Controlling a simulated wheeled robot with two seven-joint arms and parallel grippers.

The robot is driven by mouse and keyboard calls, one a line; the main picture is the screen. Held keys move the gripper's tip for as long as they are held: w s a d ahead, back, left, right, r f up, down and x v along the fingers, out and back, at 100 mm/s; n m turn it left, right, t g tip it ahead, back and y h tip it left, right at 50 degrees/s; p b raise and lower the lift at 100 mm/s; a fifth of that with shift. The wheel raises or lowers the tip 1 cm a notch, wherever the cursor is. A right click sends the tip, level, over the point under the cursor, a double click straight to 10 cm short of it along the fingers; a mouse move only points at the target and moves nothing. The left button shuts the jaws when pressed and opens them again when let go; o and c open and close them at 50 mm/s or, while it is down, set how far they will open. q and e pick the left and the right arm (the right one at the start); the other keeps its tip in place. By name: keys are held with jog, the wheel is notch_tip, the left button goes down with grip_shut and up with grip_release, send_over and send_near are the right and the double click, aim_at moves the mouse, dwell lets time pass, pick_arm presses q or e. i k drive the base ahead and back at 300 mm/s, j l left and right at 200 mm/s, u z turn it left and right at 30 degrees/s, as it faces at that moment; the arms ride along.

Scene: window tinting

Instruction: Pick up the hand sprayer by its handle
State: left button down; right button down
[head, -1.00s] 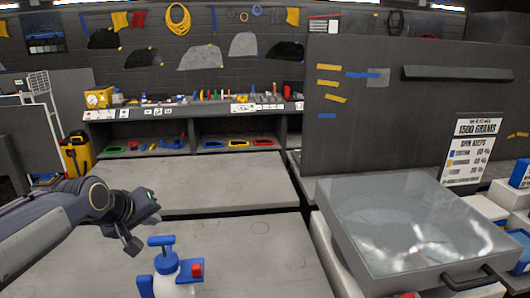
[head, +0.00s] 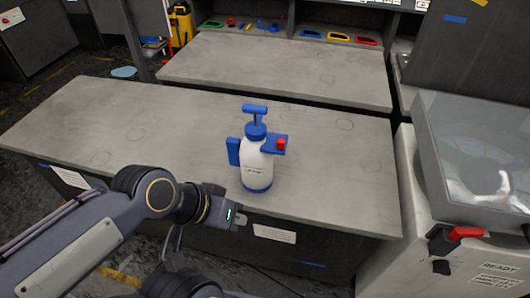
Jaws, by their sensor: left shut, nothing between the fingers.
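The hand sprayer (head: 257,165) stands upright on the near grey table (head: 330,172). It has a white bottle, a blue base, a blue pump top, a blue handle (head: 233,151) on its left side and a red part by the blue nozzle on its right. My left gripper (head: 238,220) is in front of the table's front edge, below and left of the sprayer, apart from it. It is shut and empty. My right gripper is not in view.
A second grey table (head: 280,68) stands behind. A machine with a clear-topped box (head: 470,150) and a red switch (head: 467,233) stands at the right. The tabletop around the sprayer is clear.

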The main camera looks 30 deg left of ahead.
aim_at(254, 156)
jog(key=i+j+u, duration=0.1)
jog(key=j, duration=0.25)
jog(key=i+j+u, duration=0.15)
jog(key=j, duration=0.15)
jog(key=i+j+u, duration=0.1)
jog(key=j, duration=0.25)
jog(key=i+j+u, duration=0.1)
jog(key=j, duration=0.2)
